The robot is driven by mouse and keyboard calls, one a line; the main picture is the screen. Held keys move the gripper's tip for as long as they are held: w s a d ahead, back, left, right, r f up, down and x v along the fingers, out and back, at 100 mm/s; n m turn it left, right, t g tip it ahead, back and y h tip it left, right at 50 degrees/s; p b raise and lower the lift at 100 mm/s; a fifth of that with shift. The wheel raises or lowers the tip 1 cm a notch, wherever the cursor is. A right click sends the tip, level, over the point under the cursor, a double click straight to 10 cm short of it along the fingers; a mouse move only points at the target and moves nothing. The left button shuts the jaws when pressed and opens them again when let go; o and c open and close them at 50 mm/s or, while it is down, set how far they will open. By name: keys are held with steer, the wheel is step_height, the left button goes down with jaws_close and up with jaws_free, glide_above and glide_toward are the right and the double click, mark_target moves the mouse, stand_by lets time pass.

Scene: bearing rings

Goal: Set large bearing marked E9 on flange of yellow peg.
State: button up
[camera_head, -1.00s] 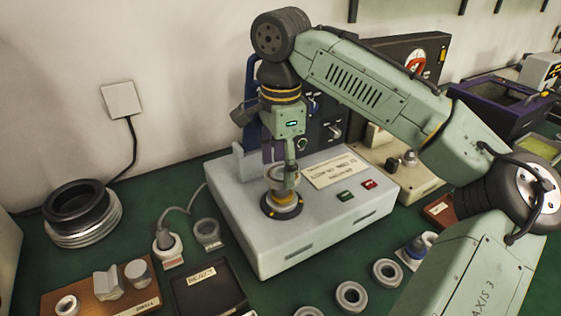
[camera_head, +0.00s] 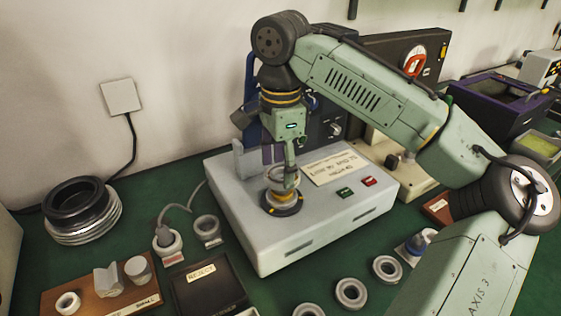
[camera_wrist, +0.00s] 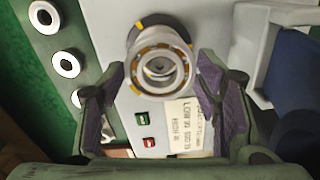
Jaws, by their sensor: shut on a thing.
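My gripper (camera_head: 289,184) is shut on a large bearing (camera_wrist: 160,62), a pale metal ring with an orange-brown cage. It is held between the purple-padded fingers over the round black flange (camera_head: 283,206) on the grey box. The yellow peg is mostly hidden by the bearing and fingers. In the wrist view the dark flange (camera_wrist: 146,22) with a yellow mark shows behind the bearing's upper edge. I cannot tell whether the bearing touches the flange. No E9 mark is legible.
The grey box (camera_head: 330,225) has a label plate (camera_head: 336,170), a green button (camera_head: 345,193) and a red button (camera_head: 369,181). Loose rings (camera_head: 386,268) lie in front of it. A black reject tray (camera_head: 190,297) and a wooden board (camera_head: 85,300) stand at the front left.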

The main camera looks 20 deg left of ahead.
steer(key=shift+f+b, duration=0.35)
steer(key=shift+f, duration=0.4)
steer(key=o, duration=1.1)
